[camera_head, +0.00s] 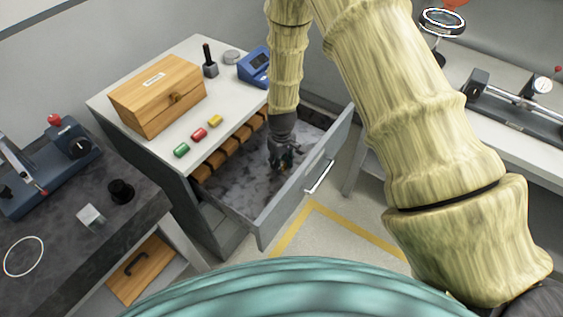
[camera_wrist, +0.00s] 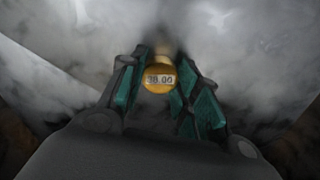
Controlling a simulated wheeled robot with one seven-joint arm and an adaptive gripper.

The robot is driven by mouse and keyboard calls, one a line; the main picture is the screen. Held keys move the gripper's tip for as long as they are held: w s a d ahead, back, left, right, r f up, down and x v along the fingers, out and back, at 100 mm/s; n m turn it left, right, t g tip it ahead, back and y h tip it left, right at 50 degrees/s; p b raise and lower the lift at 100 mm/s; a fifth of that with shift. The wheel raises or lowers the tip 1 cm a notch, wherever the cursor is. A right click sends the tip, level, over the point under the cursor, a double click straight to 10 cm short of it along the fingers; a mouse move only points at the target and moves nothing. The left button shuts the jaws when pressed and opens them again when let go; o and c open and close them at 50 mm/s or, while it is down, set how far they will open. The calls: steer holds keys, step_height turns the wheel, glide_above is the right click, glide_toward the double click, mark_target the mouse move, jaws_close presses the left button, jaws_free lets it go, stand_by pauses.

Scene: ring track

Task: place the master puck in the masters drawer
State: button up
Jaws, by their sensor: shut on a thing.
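The master puck (camera_wrist: 159,78) is a round gold piece with a face marked "30.00" or similar, seen in the wrist view between my fingertips. My gripper (camera_head: 284,160) points down into the open masters drawer (camera_head: 236,198) and is shut on the puck; it also shows in the wrist view (camera_wrist: 160,88). The drawer has a mottled grey floor and a row of brown wooden blocks along its back left side. In the head view the puck is hidden by my fingers. I cannot tell whether it touches the drawer floor.
A white cabinet top (camera_head: 225,65) holds a wooden box (camera_head: 157,97), green, red and yellow pieces, a dark stamp-like tool (camera_head: 209,62) and a blue device (camera_head: 254,66). The drawer front (camera_head: 300,185) stands out over the floor. Benches stand left and right.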

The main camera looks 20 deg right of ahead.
mark_target(282, 164)
steer(key=o, duration=1.1)
steer(key=shift+o, duration=0.2)
step_height(282, 164, up, 12)
steer(key=b, duration=0.2)
